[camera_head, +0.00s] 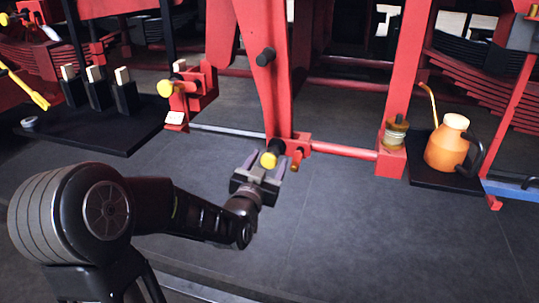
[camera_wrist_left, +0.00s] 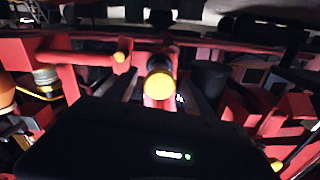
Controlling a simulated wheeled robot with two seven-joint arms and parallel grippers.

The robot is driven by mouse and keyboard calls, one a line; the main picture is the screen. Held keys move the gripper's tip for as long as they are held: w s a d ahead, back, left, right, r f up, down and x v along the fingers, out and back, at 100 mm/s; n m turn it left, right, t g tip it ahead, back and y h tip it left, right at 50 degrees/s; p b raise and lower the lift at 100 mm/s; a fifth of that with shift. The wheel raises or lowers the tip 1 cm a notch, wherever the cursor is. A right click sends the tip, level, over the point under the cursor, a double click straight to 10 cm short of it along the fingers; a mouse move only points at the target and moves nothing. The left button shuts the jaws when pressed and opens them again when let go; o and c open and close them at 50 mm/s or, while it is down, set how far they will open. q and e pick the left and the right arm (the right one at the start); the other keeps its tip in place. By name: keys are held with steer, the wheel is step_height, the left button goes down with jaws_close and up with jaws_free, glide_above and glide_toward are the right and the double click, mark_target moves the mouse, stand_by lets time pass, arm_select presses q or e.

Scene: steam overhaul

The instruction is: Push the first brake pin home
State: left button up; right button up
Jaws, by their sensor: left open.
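A brake pin with a yellow knob (camera_head: 268,160) sits at the foot of the red hanging lever (camera_head: 272,95), by the red cross rod. Its round yellow end (camera_wrist_left: 159,85) faces the camera in the middle of the left wrist view. My left gripper (camera_head: 266,168) is open, with its fingers on either side of the yellow knob in the head view. I cannot tell whether they touch it, nor how deep the pin sits. A second yellow knob (camera_head: 165,88) is on a red bracket at the left. My right gripper is not in view.
A black tray (camera_head: 95,140) with upright holders stands at the left. An orange oil can (camera_head: 446,148) stands on a dark mat at the right, near a small brass-coloured spring part (camera_head: 395,132). The red cross rod (camera_head: 345,151) runs right from the lever. Dark floor in front is clear.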

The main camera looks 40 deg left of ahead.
arm_select(q)
steer(key=shift+w+a, duration=0.2)
steer(key=shift+w, duration=0.4)
steer(key=shift+c, duration=0.5)
jaws_close()
